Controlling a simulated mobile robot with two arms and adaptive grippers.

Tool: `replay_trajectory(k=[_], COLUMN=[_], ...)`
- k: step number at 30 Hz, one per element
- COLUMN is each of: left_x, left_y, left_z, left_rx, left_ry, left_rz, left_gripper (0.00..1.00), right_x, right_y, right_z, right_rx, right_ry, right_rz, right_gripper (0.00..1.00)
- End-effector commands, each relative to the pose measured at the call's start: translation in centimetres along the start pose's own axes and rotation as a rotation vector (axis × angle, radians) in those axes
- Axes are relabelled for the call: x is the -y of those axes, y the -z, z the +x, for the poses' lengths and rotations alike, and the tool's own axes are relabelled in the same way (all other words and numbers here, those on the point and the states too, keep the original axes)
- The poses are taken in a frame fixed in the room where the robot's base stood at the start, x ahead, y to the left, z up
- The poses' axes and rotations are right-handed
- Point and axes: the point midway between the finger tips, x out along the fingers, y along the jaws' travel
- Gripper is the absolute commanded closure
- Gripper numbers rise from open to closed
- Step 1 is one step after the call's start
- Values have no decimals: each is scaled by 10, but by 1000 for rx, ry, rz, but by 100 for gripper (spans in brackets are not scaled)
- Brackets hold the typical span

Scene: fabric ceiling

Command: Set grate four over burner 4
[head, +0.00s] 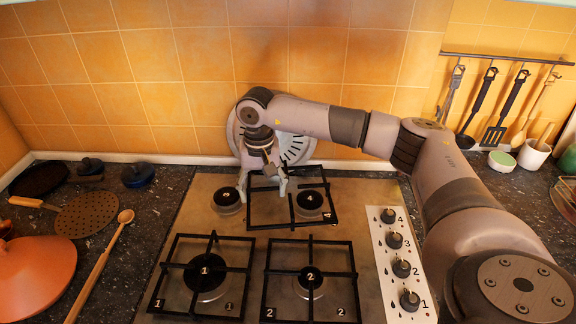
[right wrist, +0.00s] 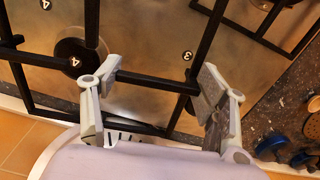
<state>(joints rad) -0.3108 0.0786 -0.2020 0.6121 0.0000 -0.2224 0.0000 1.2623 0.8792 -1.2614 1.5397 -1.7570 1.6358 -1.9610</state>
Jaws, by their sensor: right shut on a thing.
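Grate four (head: 291,216) is a black square frame with inward bars. In the head view it surrounds burner 4 (head: 311,201), which sits right of the frame's middle. I cannot tell whether the grate touches the cooktop. My right gripper (head: 268,190) is shut on the grate's left part, between burner 3 (head: 227,199) and burner 4. In the right wrist view the fingers (right wrist: 158,95) flank a bar of the grate (right wrist: 155,82); burner 4 (right wrist: 78,58) shows at left, and a finger partly hides burner 3. My left gripper is not in view.
Grates one (head: 165,278) and two (head: 356,284) sit around the front burners. Burner 3 is bare. A knob panel (head: 396,268) lies at right. A round silver plate (head: 293,150) leans on the back wall behind the gripper. Cookware crowds the left counter.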

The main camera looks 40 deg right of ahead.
Motion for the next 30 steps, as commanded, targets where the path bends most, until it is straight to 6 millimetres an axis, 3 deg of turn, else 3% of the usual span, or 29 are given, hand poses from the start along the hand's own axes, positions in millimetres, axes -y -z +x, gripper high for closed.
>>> replay_trajectory(k=[3,10,15,30], left_x=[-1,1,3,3], left_y=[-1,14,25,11], left_z=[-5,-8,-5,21], left_rx=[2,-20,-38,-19], left_ry=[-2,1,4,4], left_rz=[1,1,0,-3], left_gripper=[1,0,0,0], right_x=[-32,-65,-69,-69], right_y=[30,54,58,57], right_z=[-5,-8,-5,36], right_rx=[-5,-11,-12,-12], right_ry=[1,2,2,1], right_rz=[75,138,146,145], right_gripper=[77,77,77,77])
